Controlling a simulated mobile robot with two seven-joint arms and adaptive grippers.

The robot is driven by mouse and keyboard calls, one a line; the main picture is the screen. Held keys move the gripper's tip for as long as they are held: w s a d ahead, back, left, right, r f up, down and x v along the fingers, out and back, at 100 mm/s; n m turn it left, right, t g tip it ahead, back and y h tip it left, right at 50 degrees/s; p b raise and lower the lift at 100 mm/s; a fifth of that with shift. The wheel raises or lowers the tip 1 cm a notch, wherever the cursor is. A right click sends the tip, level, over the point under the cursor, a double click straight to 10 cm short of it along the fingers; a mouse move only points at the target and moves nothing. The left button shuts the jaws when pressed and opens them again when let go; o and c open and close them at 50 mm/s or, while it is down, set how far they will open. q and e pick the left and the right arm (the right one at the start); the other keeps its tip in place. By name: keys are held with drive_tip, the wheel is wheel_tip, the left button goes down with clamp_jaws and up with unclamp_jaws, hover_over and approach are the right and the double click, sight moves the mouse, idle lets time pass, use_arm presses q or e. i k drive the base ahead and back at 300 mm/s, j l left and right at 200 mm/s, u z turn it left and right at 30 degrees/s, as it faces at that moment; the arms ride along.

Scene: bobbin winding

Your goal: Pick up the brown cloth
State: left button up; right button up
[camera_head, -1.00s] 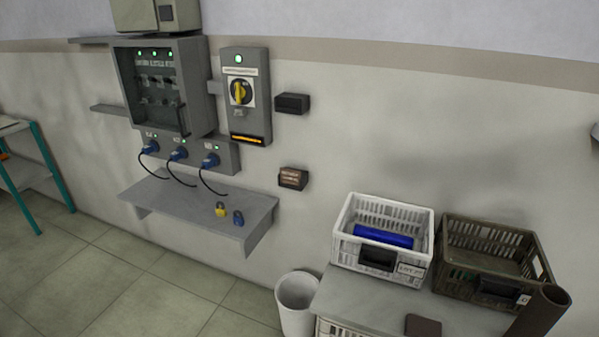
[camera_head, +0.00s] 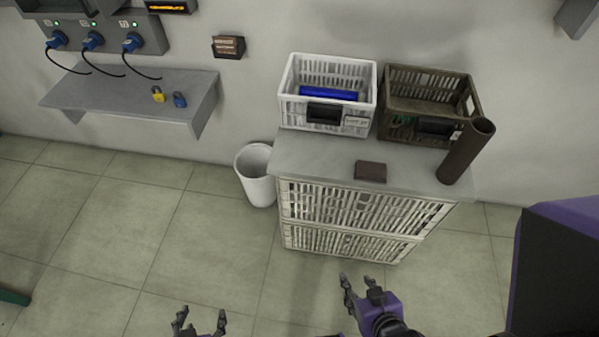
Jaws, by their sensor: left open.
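The brown cloth (camera_head: 370,172) looks like a small, flat, dark brown block. It lies near the front edge of the grey tabletop (camera_head: 310,160), in front of the crates. My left gripper (camera_head: 201,318) is at the bottom of the view, open and empty, well below and left of the cloth. My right gripper (camera_head: 360,283) is in front of the stand below the tabletop, with its fingers apart and nothing between them. Neither gripper touches the cloth.
A white crate (camera_head: 325,113) holding a blue item and a brown crate (camera_head: 430,104) stand at the back of the tabletop. A white bin (camera_head: 256,178) is left of the stand.

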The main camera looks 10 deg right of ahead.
sight(371, 171)
drive_tip(key=l+z, duration=0.35)
drive_tip(key=k+l+z, duration=0.1)
drive_tip(key=z, duration=0.3)
drive_tip(key=l, duration=0.1)
